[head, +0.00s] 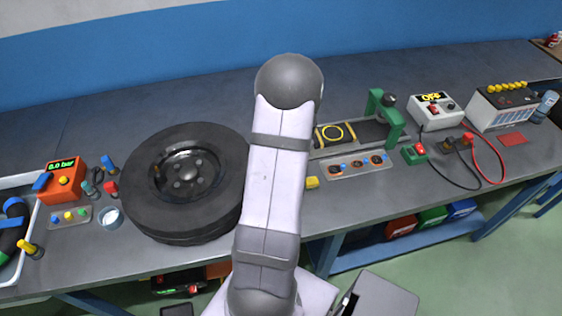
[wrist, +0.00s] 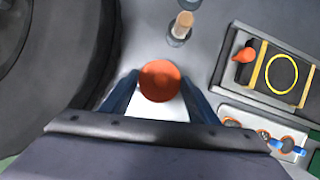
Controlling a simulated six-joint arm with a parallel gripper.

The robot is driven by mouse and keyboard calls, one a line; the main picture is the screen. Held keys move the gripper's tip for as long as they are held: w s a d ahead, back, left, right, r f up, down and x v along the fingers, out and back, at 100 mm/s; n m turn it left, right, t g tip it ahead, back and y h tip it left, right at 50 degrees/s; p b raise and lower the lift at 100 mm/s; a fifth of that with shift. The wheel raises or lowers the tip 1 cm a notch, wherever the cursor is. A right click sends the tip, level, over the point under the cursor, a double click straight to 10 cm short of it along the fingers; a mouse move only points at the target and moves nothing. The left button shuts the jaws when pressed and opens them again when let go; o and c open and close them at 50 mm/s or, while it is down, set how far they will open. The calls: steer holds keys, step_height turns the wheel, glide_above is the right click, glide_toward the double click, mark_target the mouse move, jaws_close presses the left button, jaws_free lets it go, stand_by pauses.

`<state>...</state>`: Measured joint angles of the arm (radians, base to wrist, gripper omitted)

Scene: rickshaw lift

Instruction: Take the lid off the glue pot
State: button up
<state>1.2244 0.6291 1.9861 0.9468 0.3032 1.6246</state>
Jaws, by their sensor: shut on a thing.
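My gripper (wrist: 160,88) shows in the wrist view with its two blue fingers shut on a round orange-red lid (wrist: 160,80). The lid is seen from above, between the fingertips. A pale white patch shows just below it in the picture; I cannot tell whether this is the glue pot or the bench. The pot's body is hidden, so I cannot tell whether the lid still sits on it. In the head view my arm hides the gripper, lid and pot.
A large tyre (head: 147,197) lies left of my arm. Right of it are a green clamp (head: 394,120), a panel of small parts (head: 343,168) and a pad with a yellow ring (wrist: 282,74). A small post with a wooden top (wrist: 181,28) stands beyond the lid.

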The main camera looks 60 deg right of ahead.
steer(key=shift+r, duration=0.1)
step_height(320, 180, up, 9)
steer(key=shift+s+d+f+p, duration=0.1)
steer(key=shift+s+d+p, duration=0.05)
steer(key=shift+p, duration=0.45)
steer(key=s+a+f+b, duration=0.2)
steer(key=s+a+b, duration=0.3)
steer(key=a+b, duration=0.2)
steer(key=shift+w+f+b, duration=0.2)
steer(key=shift+f+b, duration=0.95)
steer(key=shift+f, duration=1.95)
steer(key=shift+f, duration=0.1)
steer(key=shift+f+b, duration=0.9)
steer(key=shift+f, duration=0.85)
